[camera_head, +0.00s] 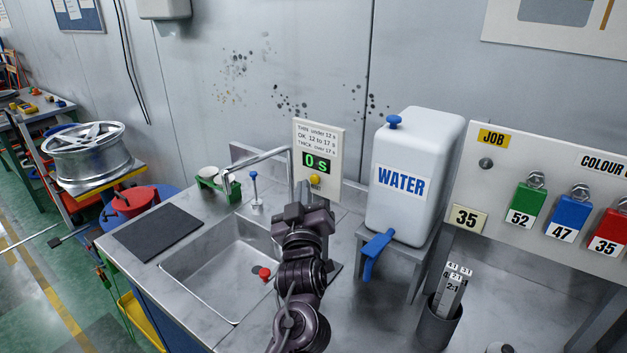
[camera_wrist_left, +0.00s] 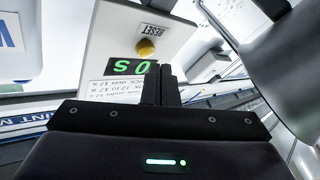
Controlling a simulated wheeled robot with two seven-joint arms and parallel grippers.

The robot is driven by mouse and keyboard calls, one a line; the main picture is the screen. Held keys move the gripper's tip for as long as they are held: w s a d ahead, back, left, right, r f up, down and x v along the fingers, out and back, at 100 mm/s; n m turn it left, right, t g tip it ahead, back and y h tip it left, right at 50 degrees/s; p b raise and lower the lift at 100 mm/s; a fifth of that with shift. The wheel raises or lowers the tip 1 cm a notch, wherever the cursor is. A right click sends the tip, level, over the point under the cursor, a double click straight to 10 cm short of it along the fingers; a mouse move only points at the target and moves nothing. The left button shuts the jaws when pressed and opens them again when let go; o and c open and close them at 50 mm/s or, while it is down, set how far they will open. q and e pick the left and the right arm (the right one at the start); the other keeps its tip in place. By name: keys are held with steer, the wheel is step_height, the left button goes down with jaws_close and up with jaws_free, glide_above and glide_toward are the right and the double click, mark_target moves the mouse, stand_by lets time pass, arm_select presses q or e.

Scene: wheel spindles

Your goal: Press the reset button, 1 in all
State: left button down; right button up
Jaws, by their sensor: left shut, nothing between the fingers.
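The yellow reset button (camera_head: 315,180) sits low on a pale timer panel (camera_head: 331,139) above the sink counter. The panel's green display reads 0 s. In the left wrist view the button (camera_wrist_left: 146,48) shows under the word RESET, with the display (camera_wrist_left: 132,67) beside it, upside down. My left gripper (camera_head: 306,197) is just below the button in the head view. In the wrist view its fingers (camera_wrist_left: 163,72) are shut together and empty, pointing towards the panel close to the button. A small gap shows between fingertips and button in the picture. My right gripper is not in view.
A metal tap (camera_head: 262,160) stands left of the panel over the sink (camera_head: 220,265). A white water tank (camera_head: 412,180) with a blue tap handle stands close on the right. A grey cup (camera_head: 438,325) with numbered strips is at the front right.

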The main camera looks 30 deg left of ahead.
arm_select(q)
steer(key=s, duration=0.5)
steer(key=shift+a, duration=0.2)
steer(key=shift+f, duration=0.1)
stand_by(0.7)
